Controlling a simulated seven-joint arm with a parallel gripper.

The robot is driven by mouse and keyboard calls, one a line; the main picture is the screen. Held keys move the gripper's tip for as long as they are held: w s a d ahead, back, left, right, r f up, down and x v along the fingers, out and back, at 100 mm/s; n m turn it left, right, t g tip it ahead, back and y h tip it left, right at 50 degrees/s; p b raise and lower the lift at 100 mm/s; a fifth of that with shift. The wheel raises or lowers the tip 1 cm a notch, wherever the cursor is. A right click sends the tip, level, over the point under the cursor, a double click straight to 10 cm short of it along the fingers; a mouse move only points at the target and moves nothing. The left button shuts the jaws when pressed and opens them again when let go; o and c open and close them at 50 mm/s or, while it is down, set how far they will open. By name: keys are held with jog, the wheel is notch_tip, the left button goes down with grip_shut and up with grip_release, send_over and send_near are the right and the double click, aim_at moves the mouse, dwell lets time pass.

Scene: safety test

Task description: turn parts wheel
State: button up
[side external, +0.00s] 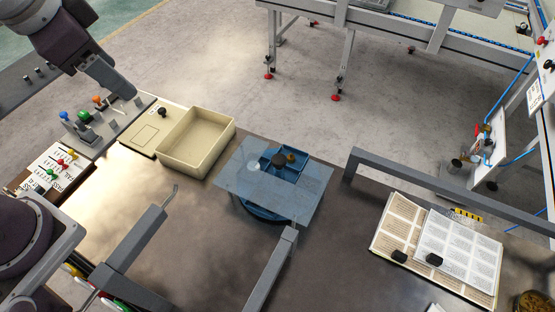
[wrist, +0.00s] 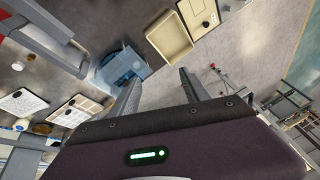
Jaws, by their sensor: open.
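The parts wheel (side external: 262,213) is a blue round base on the table, with a clear square plate (side external: 315,195) over it. Blue compartments, a dark knob, a brownish piece and a small white piece show at the plate. In the wrist view the wheel (wrist: 122,68) lies beyond my fingers, left of centre, partly hidden by the left finger. My gripper (wrist: 155,83) is open, with nothing visible between its fingers, and appears apart from the wheel.
Grey rails (side external: 450,190) edge the table at the back right and front. An open binder (side external: 400,225) with black weights lies at right. Bare table lies left of the wheel.

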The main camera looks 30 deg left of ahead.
jog(key=w+d+f+m+g+h, duration=0.1)
jog(key=w+d+f+m, duration=0.4)
jog(key=w+f, duration=0.35)
jog(key=m+g+h, duration=0.2)
jog(key=m+h, duration=0.2)
send_near(279, 158)
jog(key=f, duration=0.1)
jog(key=x, duration=0.7)
jog(key=shift+d+f, duration=0.25)
jog(key=shift+d, duration=0.1)
grip_shut()
